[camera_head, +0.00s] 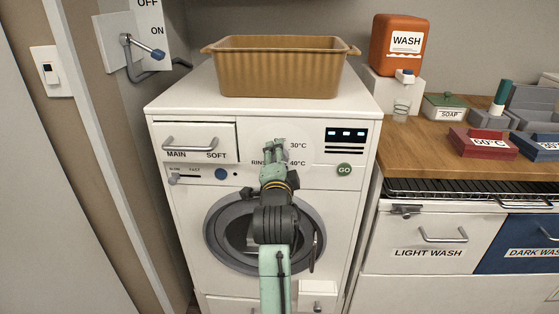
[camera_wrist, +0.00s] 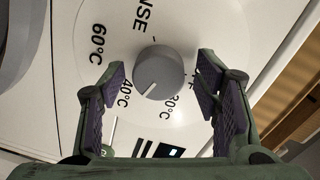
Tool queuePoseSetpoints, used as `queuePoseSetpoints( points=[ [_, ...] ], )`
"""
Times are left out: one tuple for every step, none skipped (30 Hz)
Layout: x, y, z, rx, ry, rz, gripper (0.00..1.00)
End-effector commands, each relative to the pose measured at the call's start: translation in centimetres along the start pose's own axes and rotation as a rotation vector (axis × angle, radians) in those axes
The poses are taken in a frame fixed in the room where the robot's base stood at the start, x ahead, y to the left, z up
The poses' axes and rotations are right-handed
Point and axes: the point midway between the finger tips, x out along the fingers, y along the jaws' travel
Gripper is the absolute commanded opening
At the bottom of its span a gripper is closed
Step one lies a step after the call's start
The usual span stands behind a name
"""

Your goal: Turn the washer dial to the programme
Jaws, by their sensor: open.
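The washer (camera_head: 345,215) stands in the middle of the head view. Its dial is hidden there behind my gripper (camera_head: 278,152), with 30°C and 40°C labels showing to the right. In the wrist view the dial is a round grey knob (camera_wrist: 162,70) on a pale disc. Its white pointer mark faces the lower left, toward the 40°C label (camera_wrist: 126,94). Labels for 60°C, 30°C and part of RINSE also show; another is partly covered by a finger. My gripper (camera_wrist: 161,74) is open, with purple-padded fingers on either side of the knob and visible gaps.
A brown basket (camera_head: 282,75) sits on the washer top. The drawer (camera_head: 197,141), blue button (camera_head: 221,174), green GO button (camera_head: 344,169) and display (camera_head: 346,137) surround the dial area. The round door (camera_head: 224,235) is below, behind my arm. A wooden counter (camera_head: 425,150) stands right.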

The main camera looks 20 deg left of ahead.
Motion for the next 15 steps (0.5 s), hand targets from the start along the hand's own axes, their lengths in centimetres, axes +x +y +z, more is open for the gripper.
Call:
queuePoseSetpoints(
  points=[
    [0.0, 0.0, 0.0, 0.000, -0.001, 0.000, 0.59],
    [0.0, 0.0, 0.0, 0.000, -0.001, 0.001, 0.59],
    [0.0, 0.0, 0.0, 0.000, -0.001, 0.001, 0.59],
    [0.0, 0.0, 0.1, 0.000, -0.001, 0.001, 0.59],
    [0.0, 0.0, 0.1, 0.000, -0.001, 0.001, 0.59],
    [0.0, 0.1, 0.1, 0.000, -0.001, 0.001, 0.59],
    [0.0, 0.1, 0.1, 0.000, -0.001, 0.001, 0.59],
    [-0.1, 0.1, 0.1, 0.000, -0.001, 0.001, 0.59],
    [-0.3, 0.0, 0.1, 0.000, -0.001, 0.000, 0.59],
    [-0.5, 0.0, 0.1, 0.000, -0.001, 0.000, 0.59],
    [-0.8, 0.0, 0.1, 0.000, -0.001, 0.000, 0.59],
    [-1.4, 0.0, 0.1, -0.001, -0.001, 0.001, 0.59],
    [-1.9, 0.0, 0.1, 0.000, -0.001, 0.000, 0.59],
    [-2.4, 0.1, 0.1, -0.001, -0.001, 0.000, 0.59],
    [-3.1, 0.0, 0.1, -0.001, -0.001, 0.000, 0.59]
  ],
)
